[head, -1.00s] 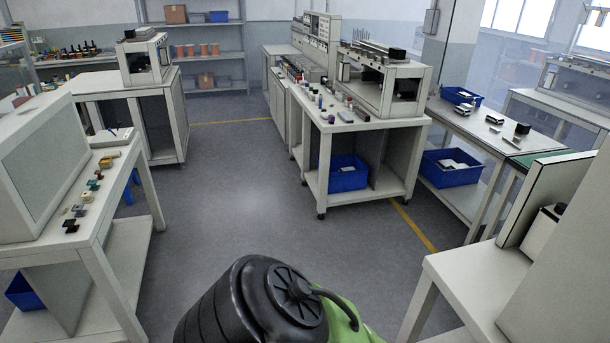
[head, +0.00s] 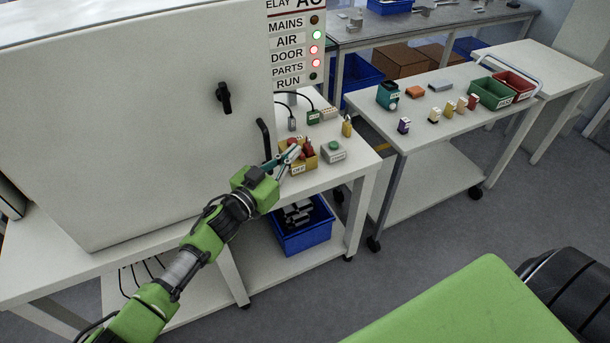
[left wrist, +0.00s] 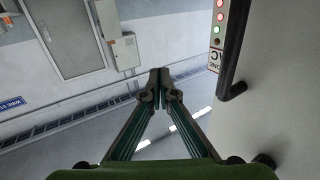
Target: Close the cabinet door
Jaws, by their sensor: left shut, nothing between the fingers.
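The cabinet door looks like a large pale panel (head: 130,120) filling the left of the head view, with a black knob (head: 224,97) and a black bar handle (head: 265,140) near its right edge. I cannot tell how far it stands open. My left gripper (head: 294,153) is shut and empty, just right of the handle in the picture. In the left wrist view the shut fingertips (left wrist: 159,76) point left of the handle (left wrist: 233,50) and the pale panel (left wrist: 285,80), apart from both. My right gripper is not in view.
A sign board (head: 296,45) with status lights shows right of the panel; AIR is lit green, DOOR and PARTS red. A blue bin (head: 302,232) sits below. A cart (head: 450,135) holds small parts. Floor at right is clear.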

